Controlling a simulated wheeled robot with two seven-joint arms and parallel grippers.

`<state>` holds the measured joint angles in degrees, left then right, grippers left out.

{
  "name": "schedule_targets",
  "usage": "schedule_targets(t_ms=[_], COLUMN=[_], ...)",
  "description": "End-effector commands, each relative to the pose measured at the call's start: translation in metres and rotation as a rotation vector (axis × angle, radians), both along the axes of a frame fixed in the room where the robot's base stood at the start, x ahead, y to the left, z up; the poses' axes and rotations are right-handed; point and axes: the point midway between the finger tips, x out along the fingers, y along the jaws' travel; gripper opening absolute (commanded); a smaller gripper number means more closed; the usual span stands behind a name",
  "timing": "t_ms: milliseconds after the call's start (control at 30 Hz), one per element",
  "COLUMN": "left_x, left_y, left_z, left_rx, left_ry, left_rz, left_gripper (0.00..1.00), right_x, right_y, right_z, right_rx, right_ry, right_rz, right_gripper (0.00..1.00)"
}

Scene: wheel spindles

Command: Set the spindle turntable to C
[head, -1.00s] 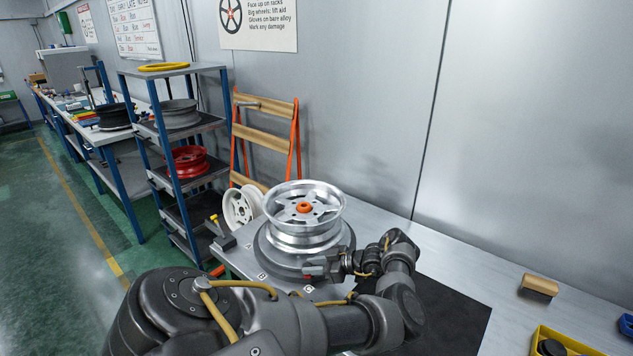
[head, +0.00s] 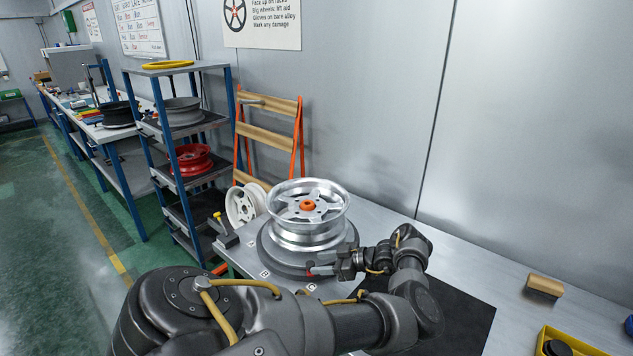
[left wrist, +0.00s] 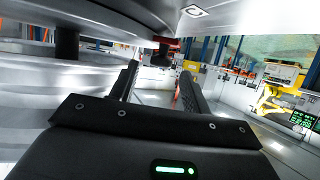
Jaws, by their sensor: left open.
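The spindle turntable (head: 285,262) is a round grey disc on the bench, carrying a silver spoked wheel (head: 308,222) with an orange centre hub (head: 308,205). A small red piece (head: 311,271) shows at its front rim, above a white plate marked C (head: 311,286); a plate marked B (head: 265,273) lies to the left. My left gripper (head: 324,269) is open beside the front right rim, at the red piece. In the left wrist view the red piece (left wrist: 168,45) shows near the open fingertips (left wrist: 158,72); contact cannot be told. My right gripper is out of view.
A dark mat (head: 450,310) lies on the bench right of the turntable. A wooden block (head: 543,285) and yellow bin (head: 565,340) are further right. White wheels (head: 241,206) and a yellow-topped clamp (head: 219,228) stand on the left. The wall is close behind.

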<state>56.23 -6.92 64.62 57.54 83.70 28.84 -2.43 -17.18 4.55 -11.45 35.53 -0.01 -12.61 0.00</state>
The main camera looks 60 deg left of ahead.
Motion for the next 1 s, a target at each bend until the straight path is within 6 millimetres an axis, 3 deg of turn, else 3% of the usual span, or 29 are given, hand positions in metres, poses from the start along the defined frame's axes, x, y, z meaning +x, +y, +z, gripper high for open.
schedule_targets(t_ms=[200,433,1000], left_x=[0.027,0.045,0.049], left_y=[-0.033,-0.055,-0.06], left_z=[0.012,0.027,0.032], left_rx=[-0.002,0.0,0.002], left_ry=[-0.007,-0.003,0.0], left_rz=[-0.001,0.0,-0.001], left_gripper=[0.47,0.47,0.47], right_x=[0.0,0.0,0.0], right_y=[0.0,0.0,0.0], right_z=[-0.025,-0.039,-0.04], right_rx=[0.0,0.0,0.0], right_ry=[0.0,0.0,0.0], right_rz=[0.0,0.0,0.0], right_gripper=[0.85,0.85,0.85])
